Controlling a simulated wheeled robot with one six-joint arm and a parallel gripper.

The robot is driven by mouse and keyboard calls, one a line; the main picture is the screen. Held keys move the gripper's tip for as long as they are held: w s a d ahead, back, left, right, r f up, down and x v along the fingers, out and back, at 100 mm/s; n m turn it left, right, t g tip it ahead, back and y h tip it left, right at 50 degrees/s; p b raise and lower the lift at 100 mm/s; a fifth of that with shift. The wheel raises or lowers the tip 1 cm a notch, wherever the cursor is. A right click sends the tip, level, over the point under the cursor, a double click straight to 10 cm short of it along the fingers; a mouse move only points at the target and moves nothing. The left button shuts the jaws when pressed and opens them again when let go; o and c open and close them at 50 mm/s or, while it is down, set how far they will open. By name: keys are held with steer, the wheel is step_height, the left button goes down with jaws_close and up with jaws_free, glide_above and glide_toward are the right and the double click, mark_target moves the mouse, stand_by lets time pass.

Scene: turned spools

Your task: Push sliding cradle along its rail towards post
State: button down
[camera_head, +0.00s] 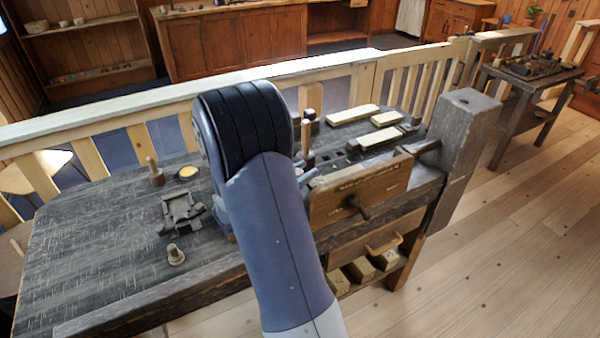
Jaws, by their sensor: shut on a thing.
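My arm crosses the middle of the view, and its bend hides part of the workbench (100,250). My gripper is hidden behind it, so I cannot see its fingers or what they touch. A dark block-like fitting (181,211) sits on the bench left of my arm; I cannot tell whether it is the sliding cradle. A dark slotted strip (375,140) runs along the bench right of my arm, possibly the rail. A thin upright wooden piece (306,130) stands close to my arm. A thick grey post (462,125) rises at the bench's right end.
A turned wooden piece (155,172), a small round dish (187,172) and a spool-like piece (176,254) stand on the left. Pale wood blocks (352,115) lie behind the strip. A vise-like wooden board (360,190) fronts the bench. A railing (90,125) runs behind.

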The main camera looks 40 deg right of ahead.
mark_target(324, 179)
steer(key=s+d+b, duration=0.1)
steer(key=d, duration=0.4)
steer(key=s+d+b, duration=0.1)
steer(key=d, duration=0.3)
steer(key=s+d+b, duration=0.1)
steer(key=d, duration=0.4)
steer(key=shift+s+d, duration=0.3)
steer(key=c, duration=1.1)
jaws_free()
steer(key=shift+o, duration=0.2)
steer(key=a+b, duration=0.1)
steer(key=a, duration=1)
steer(key=shift+s+b, duration=0.1)
steer(key=shift+b, duration=0.3)
steer(key=shift+d, duration=0.1)
